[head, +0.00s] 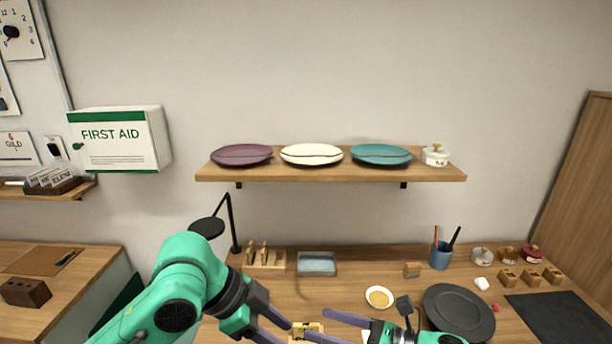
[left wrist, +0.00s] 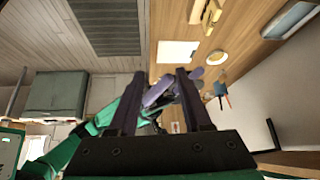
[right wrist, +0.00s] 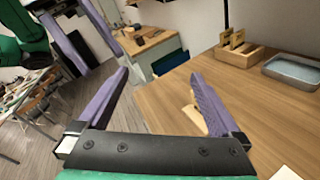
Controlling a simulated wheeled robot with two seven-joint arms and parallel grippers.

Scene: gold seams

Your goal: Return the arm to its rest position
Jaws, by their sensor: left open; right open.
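My left arm comes in from the left, and its gripper (head: 284,334) is low over the front of the bench. Its two purple fingers stand apart with nothing held in the left wrist view (left wrist: 160,74). My right gripper (head: 316,322) points left, close to the left gripper in the head view. Its fingers are spread and empty in the right wrist view (right wrist: 159,74). A small wooden piece (right wrist: 190,117) lies on the bench, partly hidden behind a right finger. Whether the two grippers touch cannot be told.
The wooden bench (head: 345,275) holds a grey-blue tray (head: 317,264), a dish with gold contents (head: 379,298), a dark round plate (head: 459,312) and a blue cup (head: 441,255) of tools. A wall shelf (head: 325,172) carries three plates. A black lamp (head: 233,225) stands at the bench's left.

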